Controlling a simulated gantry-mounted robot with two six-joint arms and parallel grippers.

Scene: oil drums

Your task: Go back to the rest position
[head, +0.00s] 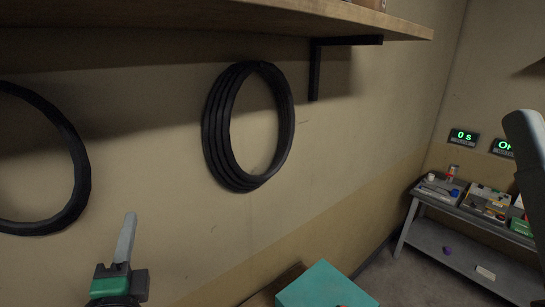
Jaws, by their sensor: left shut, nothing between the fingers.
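My left gripper (129,219) is at the lower left of the head view, pointing up, with its fingers closed together and empty. It is in front of the beige wall, below and between two black coiled hoses. A light grey part at the right edge looks like a link of my right arm. My right gripper is not in view. No oil drum can be made out for certain.
Black coils (217,130) hang on the wall under a wooden shelf (300,15) with a black bracket. A teal box (325,288) is at the bottom middle. A grey workbench (440,192) with small items stands at the right, below green displays (463,136).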

